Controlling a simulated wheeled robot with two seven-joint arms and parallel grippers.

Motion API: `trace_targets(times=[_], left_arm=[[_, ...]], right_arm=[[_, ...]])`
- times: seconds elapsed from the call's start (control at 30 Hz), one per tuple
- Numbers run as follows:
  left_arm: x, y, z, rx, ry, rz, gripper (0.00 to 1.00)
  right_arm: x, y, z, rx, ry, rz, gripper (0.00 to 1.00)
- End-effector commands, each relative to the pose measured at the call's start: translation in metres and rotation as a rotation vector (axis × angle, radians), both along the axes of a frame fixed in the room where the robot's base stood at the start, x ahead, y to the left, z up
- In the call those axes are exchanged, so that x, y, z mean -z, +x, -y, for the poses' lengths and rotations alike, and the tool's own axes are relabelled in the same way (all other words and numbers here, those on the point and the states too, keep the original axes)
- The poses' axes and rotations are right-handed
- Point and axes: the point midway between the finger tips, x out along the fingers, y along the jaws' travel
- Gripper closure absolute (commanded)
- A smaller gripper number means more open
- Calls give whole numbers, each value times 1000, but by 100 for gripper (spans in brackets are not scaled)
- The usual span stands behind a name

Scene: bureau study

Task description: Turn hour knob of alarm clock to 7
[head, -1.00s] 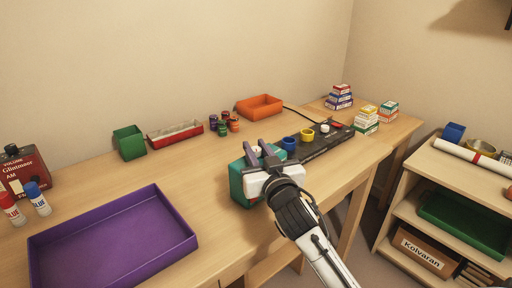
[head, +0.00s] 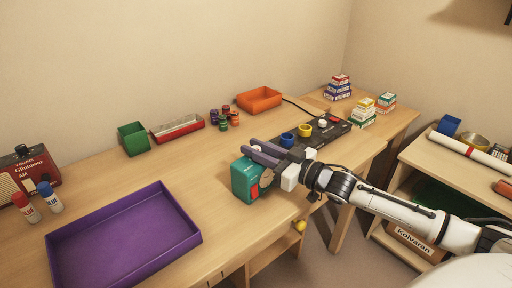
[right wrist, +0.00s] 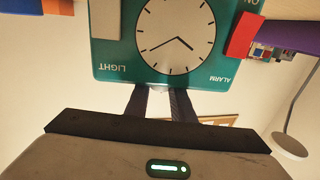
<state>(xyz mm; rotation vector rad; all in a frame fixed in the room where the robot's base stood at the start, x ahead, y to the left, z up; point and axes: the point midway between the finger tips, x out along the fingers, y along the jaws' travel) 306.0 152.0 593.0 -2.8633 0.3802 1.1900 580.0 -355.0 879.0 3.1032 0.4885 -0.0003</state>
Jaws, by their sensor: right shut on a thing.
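The alarm clock (head: 243,185) is a teal box with a red part, standing on the desk near its front edge. In the right wrist view its white dial (right wrist: 175,30) appears upside down, with the words LIGHT and ALARM beside it. In that picture the short hand points down right and the long hand down left. My right gripper (head: 262,152) is at the clock's top, shut on a small pale knob (right wrist: 160,84); the fingers hide most of it. My left gripper is not in view.
A purple tray (head: 120,240) lies left of the clock. An orange bin (head: 259,100), green box (head: 133,139) and red tray (head: 177,128) stand further back. A shelf (head: 440,175) is at the right.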

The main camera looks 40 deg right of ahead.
Motion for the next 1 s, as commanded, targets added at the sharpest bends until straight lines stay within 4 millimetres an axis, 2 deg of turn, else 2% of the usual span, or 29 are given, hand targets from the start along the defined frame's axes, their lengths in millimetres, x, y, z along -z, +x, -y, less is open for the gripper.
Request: trace_targets(times=[0.57,0.6,0.7,1.0], left_arm=[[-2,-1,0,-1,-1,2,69],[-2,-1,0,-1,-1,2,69],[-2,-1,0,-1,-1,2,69],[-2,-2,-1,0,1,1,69]], right_arm=[[0,0,-1,-41,1,2,100],[0,0,-1,-41,1,2,76],[0,0,-1,-41,0,1,60],[0,0,-1,-41,0,0,59]])
